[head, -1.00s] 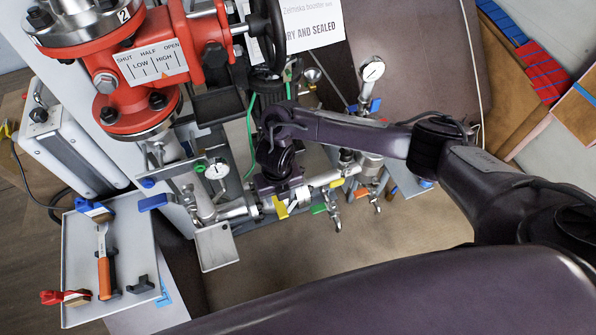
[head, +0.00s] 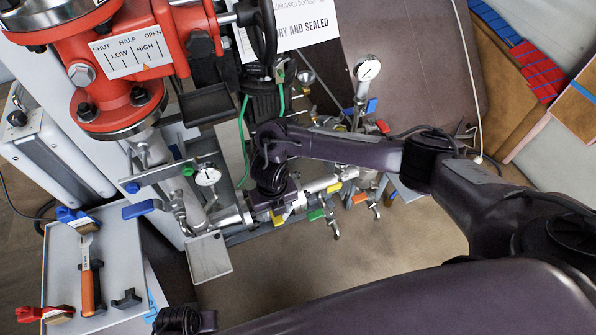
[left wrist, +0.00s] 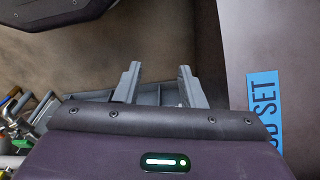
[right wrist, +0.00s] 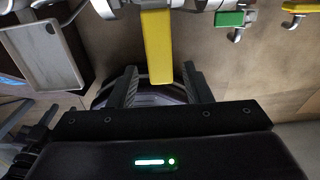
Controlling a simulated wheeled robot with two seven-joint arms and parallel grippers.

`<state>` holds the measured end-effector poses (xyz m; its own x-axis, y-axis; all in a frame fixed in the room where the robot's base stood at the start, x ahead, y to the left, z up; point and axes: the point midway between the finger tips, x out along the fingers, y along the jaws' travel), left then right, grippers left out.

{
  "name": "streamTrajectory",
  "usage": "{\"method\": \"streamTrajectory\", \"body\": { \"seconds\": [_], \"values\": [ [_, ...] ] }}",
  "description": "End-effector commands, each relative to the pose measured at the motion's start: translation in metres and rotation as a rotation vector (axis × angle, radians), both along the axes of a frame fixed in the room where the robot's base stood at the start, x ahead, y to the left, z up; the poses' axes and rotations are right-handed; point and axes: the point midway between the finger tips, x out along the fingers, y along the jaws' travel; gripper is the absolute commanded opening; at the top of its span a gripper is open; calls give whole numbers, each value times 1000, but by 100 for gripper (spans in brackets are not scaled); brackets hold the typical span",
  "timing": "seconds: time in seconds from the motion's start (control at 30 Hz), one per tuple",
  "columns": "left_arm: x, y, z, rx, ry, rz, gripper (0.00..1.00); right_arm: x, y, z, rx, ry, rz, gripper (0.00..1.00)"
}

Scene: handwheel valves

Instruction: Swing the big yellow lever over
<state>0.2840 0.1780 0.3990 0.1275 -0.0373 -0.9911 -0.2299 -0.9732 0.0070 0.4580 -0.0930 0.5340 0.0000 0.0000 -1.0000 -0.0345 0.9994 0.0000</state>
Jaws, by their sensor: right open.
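The big yellow lever (right wrist: 158,45) hangs from the pipe at the top of the right wrist view. Its free end shows in the gap between the fingertips of my right gripper (right wrist: 160,74), which is open with space on both sides. I cannot tell whether the lever lies at finger depth. In the head view the yellow lever (head: 278,219) shows just below my right gripper, which partly hides the pipe. A smaller yellow handle (head: 334,187) sits further right. My left gripper (left wrist: 157,76) is open and empty, away from the valves.
A green handle (head: 316,215) and an orange handle (head: 359,198) sit right of the lever. A blue handle (head: 138,209) and a small grey tray (head: 209,258) are left. A red valve (head: 118,50) stands upper left. A tool tray (head: 122,240) holds brushes.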

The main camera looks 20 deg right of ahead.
Motion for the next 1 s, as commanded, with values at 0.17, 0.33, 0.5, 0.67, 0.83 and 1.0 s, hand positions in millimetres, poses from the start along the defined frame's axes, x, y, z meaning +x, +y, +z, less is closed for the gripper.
{"method": "streamTrajectory", "body": {
  "seconds": [0.17, 0.33, 0.5, 0.67, 0.83, 1.0],
  "values": [
    [4, -5, 20, -3, 5, -10, 36, 0, 0, -10, 0, 0, 0, 45],
    [6, -8, 40, -3, 10, -18, 36, 0, 0, -17, 0, 0, 0, 45],
    [6, -10, 56, -4, 19, -24, 36, 0, 0, -21, 0, 0, 0, 45],
    [6, -10, 54, -4, 18, -24, 36, 0, 0, -22, 0, 0, 0, 45],
    [6, -10, 53, -4, 18, -23, 36, 0, 0, -23, 0, 0, 0, 45],
    [6, -10, 53, -4, 18, -23, 36, 0, 0, -23, 0, 0, -1, 34]
  ]
}}
